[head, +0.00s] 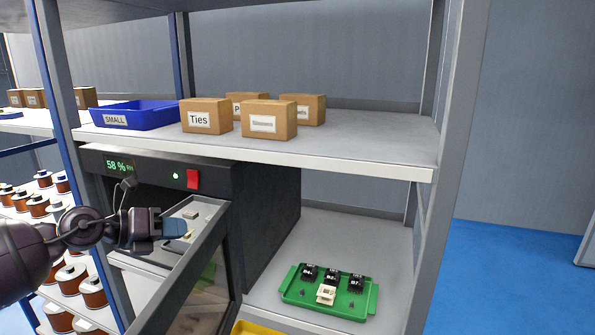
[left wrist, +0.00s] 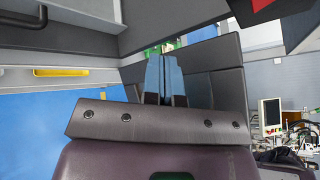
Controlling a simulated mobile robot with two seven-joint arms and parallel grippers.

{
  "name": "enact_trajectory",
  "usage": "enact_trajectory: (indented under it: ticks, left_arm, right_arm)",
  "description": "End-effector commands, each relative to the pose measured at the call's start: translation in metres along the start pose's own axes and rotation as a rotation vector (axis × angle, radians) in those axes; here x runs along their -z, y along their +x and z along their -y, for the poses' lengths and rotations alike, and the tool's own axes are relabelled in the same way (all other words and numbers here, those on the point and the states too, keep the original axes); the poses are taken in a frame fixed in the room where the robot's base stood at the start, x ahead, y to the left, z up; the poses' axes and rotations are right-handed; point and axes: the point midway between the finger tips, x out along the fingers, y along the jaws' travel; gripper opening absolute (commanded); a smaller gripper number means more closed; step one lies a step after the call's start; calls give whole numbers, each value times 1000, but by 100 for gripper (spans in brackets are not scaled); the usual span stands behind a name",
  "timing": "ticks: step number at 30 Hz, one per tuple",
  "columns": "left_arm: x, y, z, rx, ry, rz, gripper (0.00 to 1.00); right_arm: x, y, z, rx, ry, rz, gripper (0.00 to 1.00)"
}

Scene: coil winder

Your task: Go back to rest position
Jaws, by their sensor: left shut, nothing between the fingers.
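My left gripper (head: 176,228) comes in from the left in the head view, in front of the open door of the black dry cabinet (head: 270,215). Its blue-tipped fingers are shut with nothing between them, and they also show in the left wrist view (left wrist: 164,76). Small pale parts (head: 190,212) show behind the gripper. My right gripper is not in view.
A green tray (head: 290,296) with black parts and a white part sits on the lower shelf right of the cabinet. The upper shelf (head: 350,150) holds a blue SMALL bin (head: 135,114) and several cardboard boxes. Copper spools (head: 92,291) stand at left. Blue floor is clear at right.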

Motion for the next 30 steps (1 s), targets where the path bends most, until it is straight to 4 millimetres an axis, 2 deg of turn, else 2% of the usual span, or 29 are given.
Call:
enact_trajectory:
  ticks: [3,6,10,14,20,24,30]
  left_arm:
    - [12,17,20,162,-232,132,0]
    - [23,24,24,260,-458,245,0]
    - [47,27,12,333,-788,386,0]
    - [81,26,-13,348,-1106,503,0]
    - [152,17,-54,311,-1554,649,0]
    - [212,6,-78,265,-1833,738,0]
    - [298,-18,-98,213,-2168,858,0]
  right_arm:
    - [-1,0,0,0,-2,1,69]
    - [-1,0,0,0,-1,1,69]
    - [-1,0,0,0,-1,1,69]
    - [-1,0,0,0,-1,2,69]
    - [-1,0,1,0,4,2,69]
    - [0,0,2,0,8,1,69]
    - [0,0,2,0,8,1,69]
